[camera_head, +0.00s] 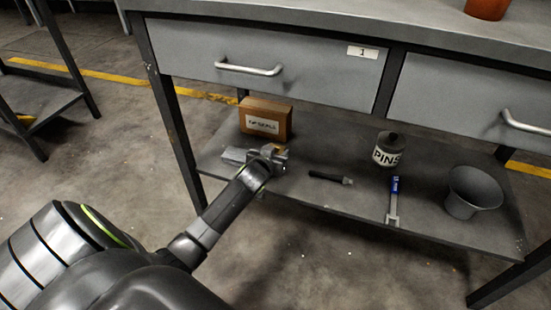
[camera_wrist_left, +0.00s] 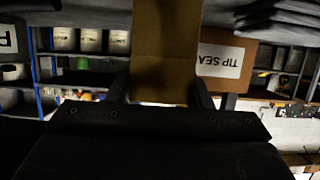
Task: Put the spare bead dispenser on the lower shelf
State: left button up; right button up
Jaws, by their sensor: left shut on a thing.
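My left gripper (camera_head: 274,152) reaches in over the left front part of the lower shelf (camera_head: 330,160) of the workbench. It is shut on a tan, block-like thing (camera_wrist_left: 165,55), seen between the fingers in the left wrist view, which I take to be the spare bead dispenser. In the head view the gripper mostly hides it, and only a small orange-tan bit shows. I cannot tell whether it touches the shelf. A pale grey flat piece (camera_head: 234,155) shows just left of the gripper. My right gripper is not in view.
On the shelf, a labelled cardboard box (camera_head: 265,118) stands behind the gripper. To the right are a dark-handled tool (camera_head: 330,177), a PINS can (camera_head: 388,150), a blue-handled tool (camera_head: 394,200) and a grey bucket (camera_head: 472,192). Drawers (camera_head: 265,60) hang above.

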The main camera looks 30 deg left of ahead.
pick_arm(q)
jog(key=shift+w+f, duration=0.1)
jog(key=shift+f, duration=0.2)
jog(key=shift+r, duration=0.15)
jog(key=shift+f, duration=0.2)
jog(key=o, duration=1.4)
